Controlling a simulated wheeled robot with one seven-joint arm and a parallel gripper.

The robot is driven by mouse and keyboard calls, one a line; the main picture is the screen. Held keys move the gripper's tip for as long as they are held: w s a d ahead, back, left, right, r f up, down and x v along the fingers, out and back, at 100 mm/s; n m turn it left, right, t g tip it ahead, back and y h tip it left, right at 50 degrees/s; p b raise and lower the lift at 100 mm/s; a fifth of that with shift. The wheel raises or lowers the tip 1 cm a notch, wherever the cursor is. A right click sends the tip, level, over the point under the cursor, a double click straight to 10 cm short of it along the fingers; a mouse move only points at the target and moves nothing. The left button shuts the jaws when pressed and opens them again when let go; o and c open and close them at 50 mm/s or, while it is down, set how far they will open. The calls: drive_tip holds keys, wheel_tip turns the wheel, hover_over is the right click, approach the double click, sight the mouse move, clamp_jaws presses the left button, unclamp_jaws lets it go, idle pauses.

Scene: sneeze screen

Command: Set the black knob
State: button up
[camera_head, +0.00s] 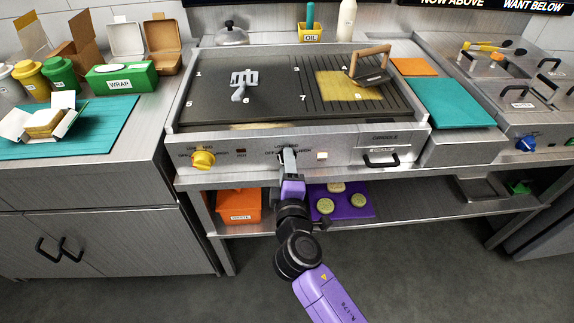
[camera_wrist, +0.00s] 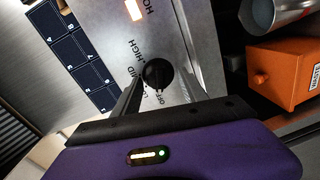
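The black knob (camera_wrist: 157,73) is on the griddle's metal front panel (camera_wrist: 190,45), and it shows as a round dark dial in the wrist view. Printed labels including OFF, LOW, MID and HIGH are around it. My gripper (camera_head: 288,158) reaches up to the panel in the head view and covers the knob there. In the wrist view one dark finger ends right at the knob's edge. The knob's pointer setting is too dark to read.
A yellow knob (camera_head: 203,159) is on the same panel to the left, and a lit switch (camera_head: 322,155) is just right of my gripper. The shelf below holds an orange bin (camera_head: 238,206) and a purple tray (camera_head: 355,208). A press (camera_head: 368,72) rests on the griddle.

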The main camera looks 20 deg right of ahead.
idle(0.3)
drive_tip(key=v, duration=0.7)
drive_tip(key=shift+s+r+b, duration=0.1)
drive_tip(key=shift+s+b, duration=0.25)
drive_tip(key=shift+s, duration=0.05)
